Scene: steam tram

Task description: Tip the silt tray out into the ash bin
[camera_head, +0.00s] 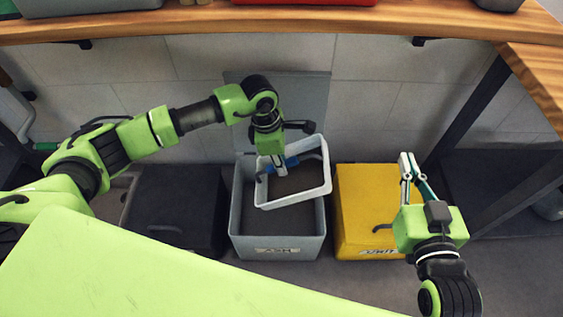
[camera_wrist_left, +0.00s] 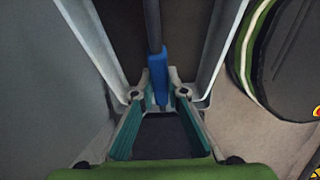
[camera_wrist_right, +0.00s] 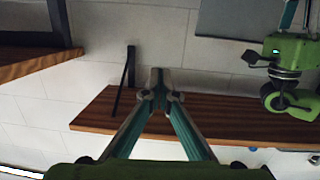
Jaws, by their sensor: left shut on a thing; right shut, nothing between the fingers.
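The silt tray (camera_head: 325,180), a white rectangular tray with a blue grip, is held over the open grey ash bin (camera_head: 238,225). It looks slightly tilted. My left gripper (camera_head: 278,172) is shut on the tray's blue handle (camera_wrist_left: 158,72), and the tray's pale walls (camera_wrist_left: 92,40) show on both sides in the left wrist view. The inside of the tray looks dark; I cannot tell silt from shadow. The bin's lid (camera_head: 308,95) stands open against the wall. My right gripper (camera_head: 406,160) is shut and empty, raised to the right of the bin, near the yellow bin.
A closed yellow bin (camera_head: 352,210) stands right of the ash bin, and a closed black bin (camera_head: 180,205) stands left of it. A wooden shelf (camera_head: 200,22) runs along the wall above. A dark frame leg (camera_head: 470,108) stands at the right.

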